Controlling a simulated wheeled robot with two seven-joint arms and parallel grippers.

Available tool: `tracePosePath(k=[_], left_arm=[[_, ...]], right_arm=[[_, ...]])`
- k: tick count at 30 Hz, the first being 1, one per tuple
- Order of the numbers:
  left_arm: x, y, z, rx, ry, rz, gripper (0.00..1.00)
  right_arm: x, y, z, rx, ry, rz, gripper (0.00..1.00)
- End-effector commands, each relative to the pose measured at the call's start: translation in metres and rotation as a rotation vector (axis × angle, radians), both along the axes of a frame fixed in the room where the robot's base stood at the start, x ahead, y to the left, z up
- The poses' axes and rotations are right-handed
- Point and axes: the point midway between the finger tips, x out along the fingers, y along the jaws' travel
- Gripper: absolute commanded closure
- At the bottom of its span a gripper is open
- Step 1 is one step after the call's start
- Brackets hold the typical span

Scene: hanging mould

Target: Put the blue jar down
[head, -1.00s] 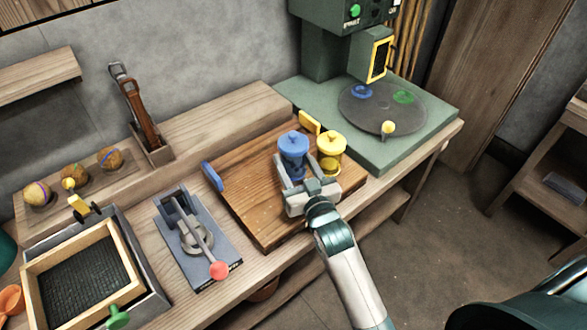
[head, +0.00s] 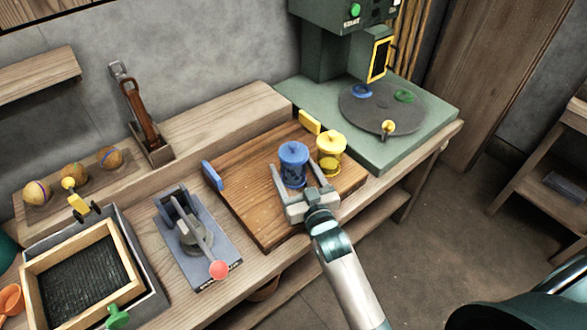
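The blue jar (head: 293,166) has a knobbed lid and stands upright on the brown wooden board (head: 249,188), by all appearances. My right gripper (head: 296,176) is low over the board on the jar's near side. Its two fingers look spread, with the jar at their tips, and a small gap shows between the jar and the right finger. The jar's lower near side is partly hidden by the fingers. My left gripper is not in view.
A yellow jar (head: 330,154) stands close to the right of the blue jar. A blue block (head: 212,175) and a yellow block (head: 309,122) sit at the board's edges. A lever press (head: 195,238) stands left; a green machine with a round plate (head: 381,109) stands behind right.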

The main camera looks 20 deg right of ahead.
Motion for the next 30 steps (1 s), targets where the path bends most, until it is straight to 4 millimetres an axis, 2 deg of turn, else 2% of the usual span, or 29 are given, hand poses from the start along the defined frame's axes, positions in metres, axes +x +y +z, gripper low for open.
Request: tracePosePath(k=[7, 11, 22, 30], left_arm=[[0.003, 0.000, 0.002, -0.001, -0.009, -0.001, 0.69], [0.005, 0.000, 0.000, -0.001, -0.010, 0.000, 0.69], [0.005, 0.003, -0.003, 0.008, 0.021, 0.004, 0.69], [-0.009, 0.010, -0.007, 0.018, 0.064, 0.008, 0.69]], right_arm=[[-0.001, 0.000, 0.003, 0.000, 0.000, 0.000, 0.31], [-0.010, 0.000, 0.002, 0.000, 0.000, 0.000, 0.31], [-0.066, -0.002, 0.001, 0.000, 0.001, 0.000, 0.31], [-0.105, -0.004, 0.001, 0.000, 0.002, 0.000, 0.31]])
